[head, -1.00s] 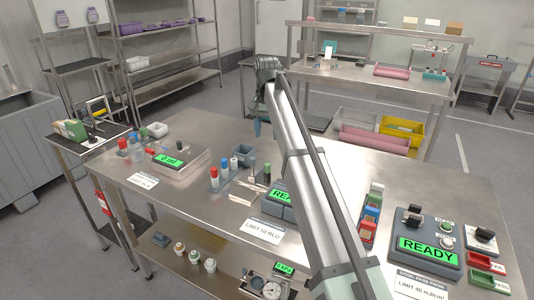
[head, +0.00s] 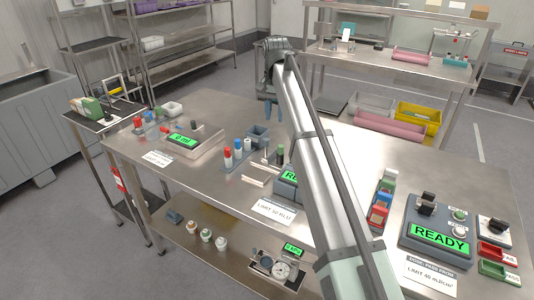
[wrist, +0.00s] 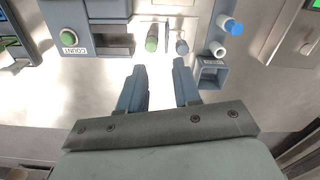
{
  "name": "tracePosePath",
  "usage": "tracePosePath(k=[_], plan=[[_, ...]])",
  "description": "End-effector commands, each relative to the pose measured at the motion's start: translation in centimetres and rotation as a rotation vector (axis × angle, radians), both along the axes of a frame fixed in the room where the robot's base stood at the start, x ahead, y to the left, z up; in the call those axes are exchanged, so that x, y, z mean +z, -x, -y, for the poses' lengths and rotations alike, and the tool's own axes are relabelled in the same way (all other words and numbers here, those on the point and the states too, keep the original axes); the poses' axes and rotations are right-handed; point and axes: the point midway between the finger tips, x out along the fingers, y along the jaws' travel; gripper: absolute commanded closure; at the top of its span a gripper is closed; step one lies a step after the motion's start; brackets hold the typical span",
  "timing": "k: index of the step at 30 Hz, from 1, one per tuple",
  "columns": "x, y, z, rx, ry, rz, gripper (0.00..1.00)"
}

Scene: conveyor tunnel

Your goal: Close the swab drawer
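The blue-grey swab reader (head: 287,184) with a green lit display stands mid-table, mostly hidden behind my arm. In the wrist view the reader (wrist: 97,12) is at the upper left, with a green COUNT button. An open, dark-bottomed tray at its front looks like the swab drawer (wrist: 113,45); how far it is out I cannot tell. My gripper (wrist: 159,72) is open, with nothing between its fingers, to the right of and nearer than the drawer. In the head view my gripper (head: 268,108) hangs above the table's far side.
A square blue-grey cup (wrist: 212,74) stands to the right of my fingers. A rack of red- and blue-capped tubes (head: 236,150) is on the table. Bare steel lies below the drawer in the wrist view.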

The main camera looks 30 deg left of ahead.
Motion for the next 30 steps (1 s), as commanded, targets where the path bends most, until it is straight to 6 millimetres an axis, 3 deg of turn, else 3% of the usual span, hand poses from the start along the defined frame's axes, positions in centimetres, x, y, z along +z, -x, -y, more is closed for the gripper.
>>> tracePosePath(k=[3, 7, 10, 16, 19, 23, 30], plan=[[-1.4, 3.2, -3.4, 0.054, 0.011, -0.011, 0.79], [-3.3, 7.0, -6.5, 0.111, 0.026, -0.025, 0.92], [-4.9, 9.5, -8.2, 0.144, 0.049, -0.025, 1.0], [-8.1, 13.0, -10.1, 0.183, 0.133, 0.055, 1.0], [-9.4, 13.3, -10.3, 0.189, 0.181, 0.141, 1.0], [-9.9, 11.8, -9.6, 0.18, 0.231, 0.262, 1.0], [-8.4, 8.0, -8.4, 0.167, 0.293, 0.483, 1.0]])
